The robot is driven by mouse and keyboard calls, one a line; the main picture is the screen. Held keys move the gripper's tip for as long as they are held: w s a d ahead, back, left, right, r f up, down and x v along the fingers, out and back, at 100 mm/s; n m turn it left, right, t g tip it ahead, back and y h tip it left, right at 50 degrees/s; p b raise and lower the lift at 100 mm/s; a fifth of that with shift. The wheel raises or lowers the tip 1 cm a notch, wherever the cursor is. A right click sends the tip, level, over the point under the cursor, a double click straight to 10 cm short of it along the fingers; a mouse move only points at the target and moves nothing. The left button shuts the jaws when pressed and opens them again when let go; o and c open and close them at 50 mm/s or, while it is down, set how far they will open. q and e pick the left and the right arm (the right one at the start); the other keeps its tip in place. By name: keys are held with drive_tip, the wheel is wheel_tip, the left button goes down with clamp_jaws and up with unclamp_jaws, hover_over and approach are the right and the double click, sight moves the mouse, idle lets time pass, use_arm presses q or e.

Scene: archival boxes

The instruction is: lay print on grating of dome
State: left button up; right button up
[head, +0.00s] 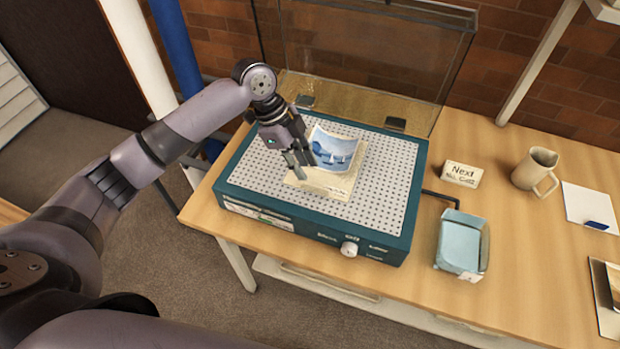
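The print (336,150), a blue seascape with white sails and a pale border, is over the grating (388,182) of the dome. It looks slightly curled, and a cream sheet (325,184) shows beneath it on the grating. The dome has a teal base (300,232), and its clear lid (370,45) stands open at the back. My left gripper (297,164) points down at the print's left edge, over the cream sheet. Whether its fingers are closed on the print cannot be told, nor whether the print touches the sheet. My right gripper is out of view.
Right of the dome, the wooden table (535,240) holds a blue-lined tray (460,245), a "Next" sign (461,174), a beige jug (536,171) and a white sheet with a blue item (595,207). The raised lid stands behind the grating. The grating's right side is bare.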

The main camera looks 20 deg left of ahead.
use_arm(q)
drive_tip(key=v, duration=0.5)
drive_tip(key=shift+a+r+b, duration=0.1)
drive_tip(key=shift+r+b, duration=0.25)
idle(0.3)
drive_tip(key=shift+c, duration=0.2)
idle(0.5)
